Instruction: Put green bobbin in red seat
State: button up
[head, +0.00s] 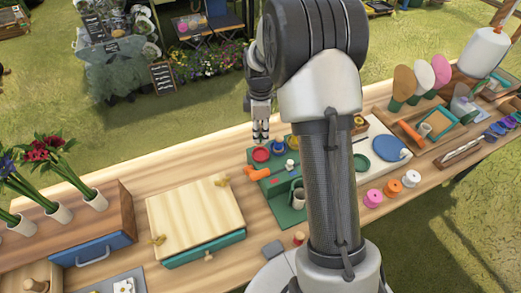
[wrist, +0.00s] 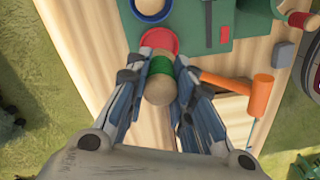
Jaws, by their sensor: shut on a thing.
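The green bobbin (wrist: 160,70), green thread between pale wooden ends, is held between the fingers of my gripper (wrist: 161,64) in the wrist view. The red seat (wrist: 160,38) is a round red dish on the green board (wrist: 240,50); the bobbin's far end overlaps its near edge in that view. In the head view my gripper (head: 261,131) hangs just above the red seat (head: 261,155), at the board's far left corner. I cannot make out the bobbin there, nor tell the exact gap to the seat.
A blue seat (wrist: 150,8) lies just beyond the red one. An orange mallet (wrist: 259,94) lies to the right of my fingers. A wooden box (head: 197,215) stands left of the board. Pink, orange and white spools (head: 392,188) stand to the right.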

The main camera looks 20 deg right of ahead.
notch_tip(320, 180, down, 8)
jog(key=shift+r+b, duration=0.1)
jog(key=shift+b, duration=0.75)
jog(key=shift+r, duration=0.1)
jog(key=o, duration=0.4)
jog(key=shift+f, duration=0.2)
jog(key=o, duration=0.5)
